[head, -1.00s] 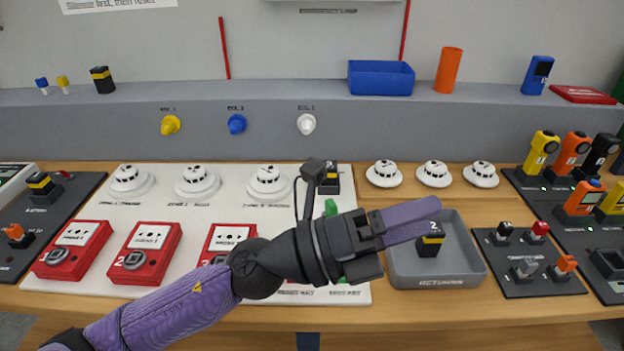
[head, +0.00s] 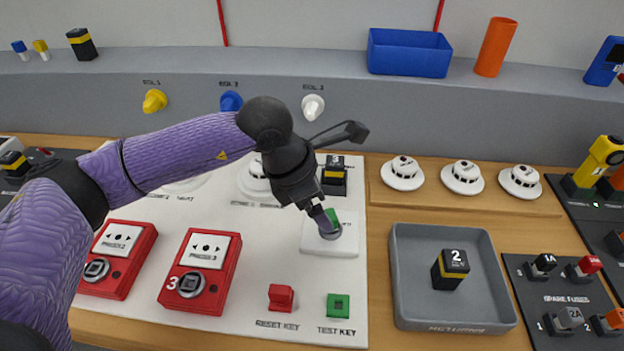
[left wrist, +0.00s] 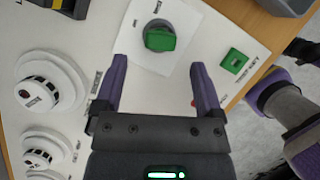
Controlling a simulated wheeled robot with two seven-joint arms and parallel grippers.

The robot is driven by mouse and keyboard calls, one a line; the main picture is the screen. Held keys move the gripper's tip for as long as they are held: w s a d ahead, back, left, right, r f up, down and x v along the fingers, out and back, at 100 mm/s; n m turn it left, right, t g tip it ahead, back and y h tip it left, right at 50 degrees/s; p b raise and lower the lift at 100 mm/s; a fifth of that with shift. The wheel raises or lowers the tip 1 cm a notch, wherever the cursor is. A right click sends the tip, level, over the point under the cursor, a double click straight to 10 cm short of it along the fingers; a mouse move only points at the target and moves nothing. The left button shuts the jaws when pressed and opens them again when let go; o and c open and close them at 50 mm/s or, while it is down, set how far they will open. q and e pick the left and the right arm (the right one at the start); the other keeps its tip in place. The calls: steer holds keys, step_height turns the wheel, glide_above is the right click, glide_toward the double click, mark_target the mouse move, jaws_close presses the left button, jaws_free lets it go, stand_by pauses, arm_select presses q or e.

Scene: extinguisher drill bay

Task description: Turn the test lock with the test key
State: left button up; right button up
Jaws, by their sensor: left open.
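The test lock (head: 330,236) is a grey round cylinder on a white square plate, with the green test key (head: 332,216) seated in it. In the left wrist view the key (left wrist: 160,38) stands in the lock (left wrist: 157,27), ahead of the fingers. My left gripper (head: 320,218) points down at the lock from above and partly hides it in the head view. In the left wrist view its two purple fingers (left wrist: 158,64) are spread with nothing between them. The key lies just beyond the fingertips; contact is not visible. My right gripper is not in view.
A green block marked TEST KEY (head: 338,306) with a dark opening and a red reset key (head: 282,297) sit nearer the front. A black block (head: 334,172) stands behind the lock. Red call points (head: 202,271) are left, and a grey tray (head: 418,318) is right.

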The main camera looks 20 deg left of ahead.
arm_select(q)
steer(key=b+x, duration=0.1)
steer(key=x, duration=0.4)
steer(key=shift+w+f, duration=0.1)
steer(key=shift+f, duration=0.05)
steer(key=shift+c, duration=0.3)
jaws_close()
steer(key=shift+d+n+p, duration=0.1)
steer(key=shift+n+p, duration=0.35)
steer(key=shift+n, duration=0.15)
steer(key=shift+n+t+y, duration=0.3)
steer(key=shift+n+t, duration=0.1)
steer(key=shift+n, duration=0.1)
